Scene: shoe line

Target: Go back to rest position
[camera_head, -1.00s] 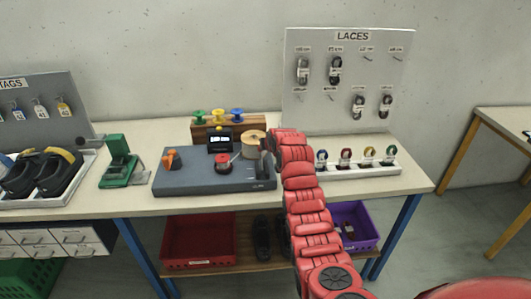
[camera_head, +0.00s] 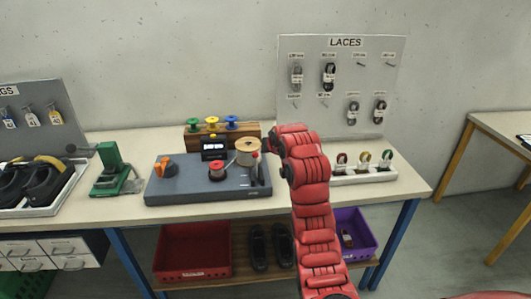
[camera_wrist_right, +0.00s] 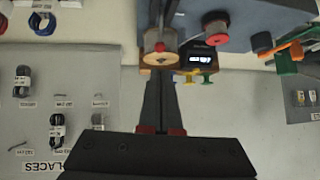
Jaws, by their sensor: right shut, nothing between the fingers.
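My right arm, red and segmented, rises from the bottom in the head view and bends in front of the bench. Its wrist end is near the right end of the grey-blue device (camera_head: 195,195). In the right wrist view my right gripper (camera_wrist_right: 161,82) has its dark fingers together, with nothing between them. The tan spool (camera_wrist_right: 158,61) appears just beyond the fingertips there; I see no grip on it. It also shows left of the wrist in the head view (camera_head: 247,146). My left gripper is not in view.
The LACES board (camera_head: 345,75) stands behind my right arm. A white rack (camera_head: 375,175) of coloured lace rolls is partly hidden by the arm. A green tool (camera_head: 112,172) and a shoe tray (camera_head: 62,200) are to the left. Red (camera_head: 195,250) and purple (camera_head: 352,235) bins sit below.

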